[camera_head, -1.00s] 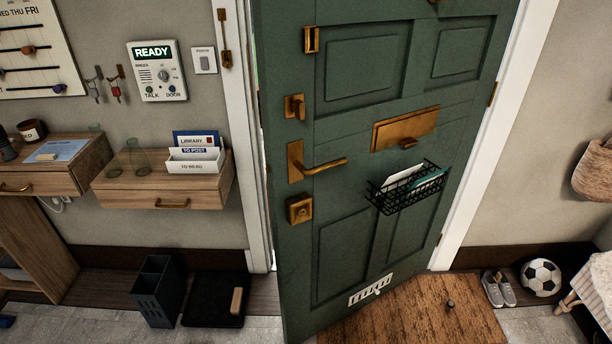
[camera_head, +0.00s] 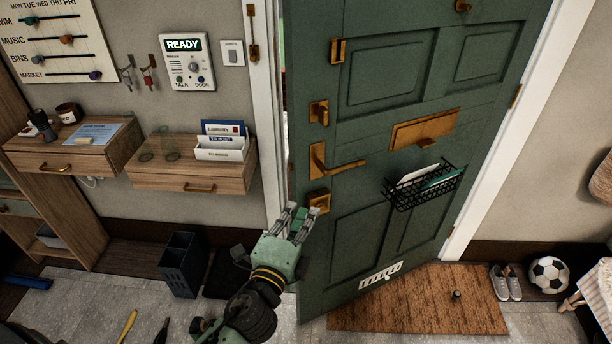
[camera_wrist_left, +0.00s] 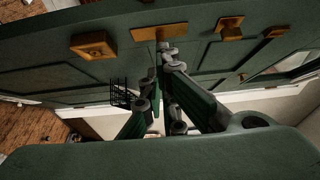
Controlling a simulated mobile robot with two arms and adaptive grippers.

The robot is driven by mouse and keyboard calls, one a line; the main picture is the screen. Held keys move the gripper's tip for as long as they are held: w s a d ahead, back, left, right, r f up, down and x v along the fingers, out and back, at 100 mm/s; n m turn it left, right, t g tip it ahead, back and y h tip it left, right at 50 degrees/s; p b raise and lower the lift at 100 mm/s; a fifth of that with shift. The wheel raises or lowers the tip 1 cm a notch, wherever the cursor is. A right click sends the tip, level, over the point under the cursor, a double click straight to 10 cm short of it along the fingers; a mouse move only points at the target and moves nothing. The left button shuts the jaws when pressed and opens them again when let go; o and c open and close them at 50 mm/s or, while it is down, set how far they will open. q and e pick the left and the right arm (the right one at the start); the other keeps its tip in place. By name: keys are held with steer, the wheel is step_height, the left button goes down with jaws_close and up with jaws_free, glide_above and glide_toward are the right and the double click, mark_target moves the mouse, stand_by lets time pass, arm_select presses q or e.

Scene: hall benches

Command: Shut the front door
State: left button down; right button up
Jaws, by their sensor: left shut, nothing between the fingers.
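The green front door (camera_head: 372,232) stands ajar, its latch edge swung into the room and a bright gap showing between it and the white frame (camera_head: 266,130). A brass lever handle (camera_head: 336,164) is on its left side, with a brass lock below it. My left gripper (camera_head: 297,218) is shut and empty, low by the door's latch edge; whether it touches the door I cannot tell. The left wrist view shows the fingers (camera_wrist_left: 158,60) before the door face (camera_wrist_left: 95,70) and the brass handle plate (camera_wrist_left: 160,33). My right gripper is not in view.
A wire basket (camera_head: 424,187) with papers hangs on the door. A brown doormat (camera_head: 420,305) lies at its foot. Shoes (camera_head: 506,284) and a football (camera_head: 548,273) sit to the right. A dark bin (camera_head: 183,265) and wall drawers (camera_head: 192,178) are left.

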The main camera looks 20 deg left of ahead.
mark_target(306, 179)
arm_select(q)
steer(key=w+a+p, duration=0.1)
steer(key=w, duration=0.3)
steer(key=w+a+p, duration=0.1)
steer(key=w, duration=0.3)
steer(key=w+a+p, duration=0.1)
steer(key=w, duration=0.3)
steer(key=shift+f, duration=0.1)
